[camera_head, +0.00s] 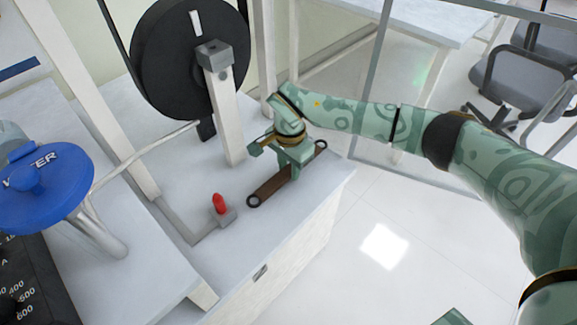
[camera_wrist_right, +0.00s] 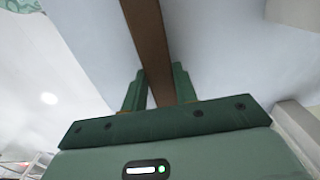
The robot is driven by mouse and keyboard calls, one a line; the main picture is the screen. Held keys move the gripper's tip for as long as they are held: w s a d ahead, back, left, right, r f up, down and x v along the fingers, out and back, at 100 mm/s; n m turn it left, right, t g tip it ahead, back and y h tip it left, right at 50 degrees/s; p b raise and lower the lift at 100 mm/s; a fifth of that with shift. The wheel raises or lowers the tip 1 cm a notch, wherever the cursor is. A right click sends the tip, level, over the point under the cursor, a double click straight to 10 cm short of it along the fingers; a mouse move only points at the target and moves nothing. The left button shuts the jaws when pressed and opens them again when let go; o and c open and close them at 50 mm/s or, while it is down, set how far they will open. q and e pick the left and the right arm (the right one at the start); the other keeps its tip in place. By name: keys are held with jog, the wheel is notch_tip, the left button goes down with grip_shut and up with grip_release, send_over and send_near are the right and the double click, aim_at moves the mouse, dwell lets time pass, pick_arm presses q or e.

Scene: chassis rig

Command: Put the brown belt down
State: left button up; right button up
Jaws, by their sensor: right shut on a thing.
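The brown belt (camera_head: 270,188) is a flat brown strap with a dark ring at each end. It lies along or just above the white bench top near its right edge; I cannot tell whether it touches. My right gripper (camera_head: 291,165) is over the belt's middle and shut on it, hiding part of the strap. In the right wrist view the belt (camera_wrist_right: 148,40) runs between the two green fingers (camera_wrist_right: 160,90) of this gripper. My left gripper is not in view.
A red knob (camera_head: 219,203) on a grey block stands just left of the belt. A white post (camera_head: 225,115) and a large black wheel (camera_head: 190,55) stand behind. A blue round valve wheel (camera_head: 45,190) is at the left. The bench (camera_head: 265,240) drops off at the right.

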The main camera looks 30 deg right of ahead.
aim_at(289, 169)
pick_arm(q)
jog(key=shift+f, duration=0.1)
pick_arm(e)
jog(key=shift+f, duration=0.65)
jog(key=o, duration=1)
pick_arm(q)
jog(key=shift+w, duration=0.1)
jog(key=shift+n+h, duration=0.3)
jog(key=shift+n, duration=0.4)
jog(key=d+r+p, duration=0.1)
jog(key=p, duration=0.1)
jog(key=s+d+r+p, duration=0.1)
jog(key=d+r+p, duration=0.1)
jog(key=p, duration=0.1)
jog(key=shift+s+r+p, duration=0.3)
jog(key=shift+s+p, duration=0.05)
pick_arm(e)
notch_tip(289, 169, up, 13)
jog(key=shift+r, duration=0.15)
